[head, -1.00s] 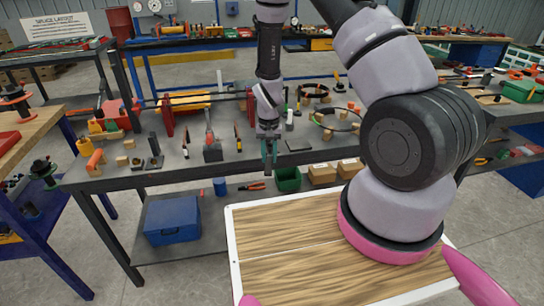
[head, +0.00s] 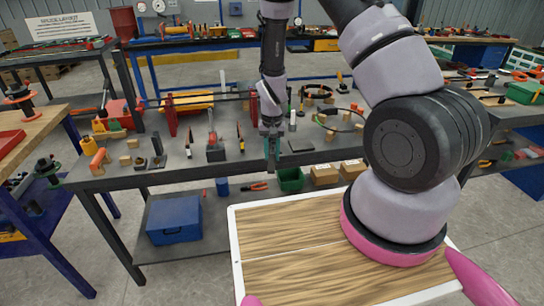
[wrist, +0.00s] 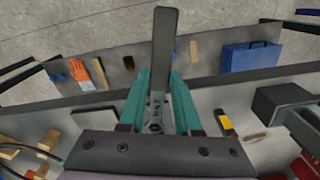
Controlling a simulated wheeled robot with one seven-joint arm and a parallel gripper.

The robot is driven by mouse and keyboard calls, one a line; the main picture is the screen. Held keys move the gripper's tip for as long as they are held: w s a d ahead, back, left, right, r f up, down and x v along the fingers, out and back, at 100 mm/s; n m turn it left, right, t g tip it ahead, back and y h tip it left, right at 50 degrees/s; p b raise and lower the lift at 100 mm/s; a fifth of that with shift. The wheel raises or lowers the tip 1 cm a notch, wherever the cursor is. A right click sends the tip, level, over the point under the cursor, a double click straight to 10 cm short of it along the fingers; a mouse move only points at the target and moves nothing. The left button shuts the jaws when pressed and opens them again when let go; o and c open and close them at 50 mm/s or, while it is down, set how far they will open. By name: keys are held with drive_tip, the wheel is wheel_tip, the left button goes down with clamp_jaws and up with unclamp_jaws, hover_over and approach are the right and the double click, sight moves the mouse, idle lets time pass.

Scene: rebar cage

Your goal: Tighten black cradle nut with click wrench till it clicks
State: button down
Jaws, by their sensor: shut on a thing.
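My gripper (head: 272,154) hangs over the front edge of the grey workbench (head: 110,180) in the head view, fingers pointing down. In the wrist view its teal fingers (wrist: 160,100) are shut on a long dark grey bar (wrist: 166,45), which looks like the click wrench's handle. The bar sticks out well past the fingertips; its other end is hidden between the fingers. The bar is too small to make out in the head view. I cannot pick out the black cradle nut in either view. Red stands (head: 171,115) carry thin bars at the back of the bench.
A blue toolbox (head: 173,220) sits on the lower shelf. A blue-legged table (head: 40,125) stands at left. Bare floor lies in front of the bench.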

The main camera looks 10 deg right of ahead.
drive_tip(key=shift+r, duration=2)
